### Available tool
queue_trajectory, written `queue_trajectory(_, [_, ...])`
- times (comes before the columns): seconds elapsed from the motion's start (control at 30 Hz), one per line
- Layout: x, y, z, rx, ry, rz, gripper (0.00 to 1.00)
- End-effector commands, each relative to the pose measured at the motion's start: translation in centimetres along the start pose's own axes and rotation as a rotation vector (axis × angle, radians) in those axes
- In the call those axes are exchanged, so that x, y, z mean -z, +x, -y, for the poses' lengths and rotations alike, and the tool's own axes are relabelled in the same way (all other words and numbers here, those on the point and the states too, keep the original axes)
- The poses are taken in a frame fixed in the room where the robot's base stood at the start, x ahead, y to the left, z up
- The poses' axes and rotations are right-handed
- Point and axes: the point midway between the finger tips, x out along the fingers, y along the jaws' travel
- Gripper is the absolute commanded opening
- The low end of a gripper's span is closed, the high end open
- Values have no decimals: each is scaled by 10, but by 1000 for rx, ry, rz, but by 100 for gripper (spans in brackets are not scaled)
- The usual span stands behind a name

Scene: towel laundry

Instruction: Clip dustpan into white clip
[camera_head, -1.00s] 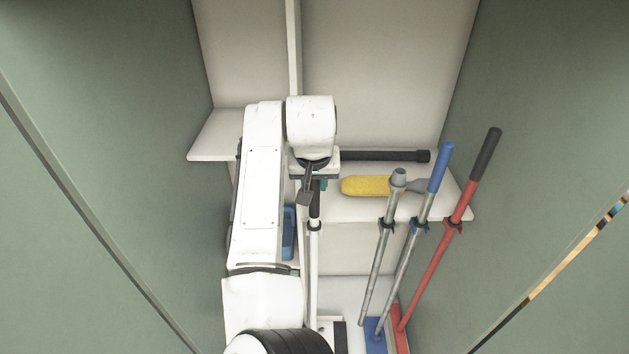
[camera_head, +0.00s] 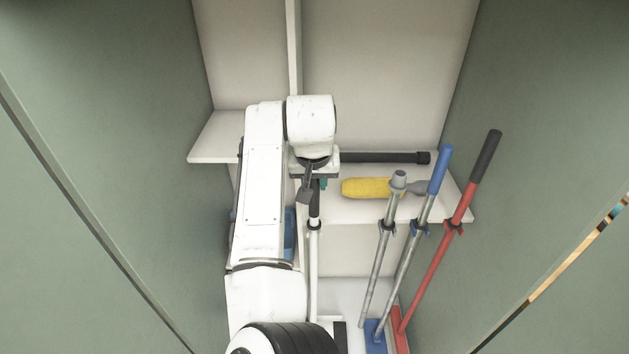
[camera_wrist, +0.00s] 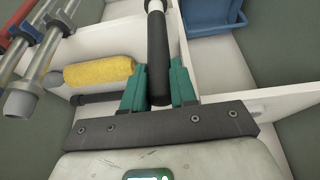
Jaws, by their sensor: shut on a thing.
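A white pole (camera_head: 313,270) with a black grip (camera_head: 315,203) stands nearly upright at the shelf's front, left of the other poles. I take it for the dustpan's handle; its pan cannot be made out. My gripper (camera_head: 311,188) is at the black grip. In the wrist view, the teal fingers of my gripper (camera_wrist: 158,85) are shut on the black grip (camera_wrist: 158,52), one on each side. A small fitting shows around the pole near the shelf edge. I cannot tell whether it is the white clip or whether the pole is seated in it.
Grey (camera_head: 376,262), blue (camera_head: 438,170) and red (camera_head: 436,256) poles stand in clips on the shelf edge to the right. A yellow roller (camera_head: 368,188) and a black tube (camera_head: 385,157) lie on the white shelf (camera_head: 345,211). A blue container (camera_wrist: 213,12) is close to the pole. Green walls flank the closet.

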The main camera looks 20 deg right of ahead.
Motion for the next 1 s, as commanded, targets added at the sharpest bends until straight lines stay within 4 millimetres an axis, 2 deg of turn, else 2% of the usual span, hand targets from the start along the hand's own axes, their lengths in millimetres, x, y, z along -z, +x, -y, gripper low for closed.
queue_trajectory(0.4, [5,1,0,0,1,-2,0])
queue_trajectory(0.43, [5,1,0,0,1,-2,30])
queue_trajectory(0.7, [4,1,0,0,1,-1,55])
queue_trajectory(0.87, [4,1,0,0,1,-1,56])
queue_trajectory(1.0, [4,2,0,0,1,1,68])
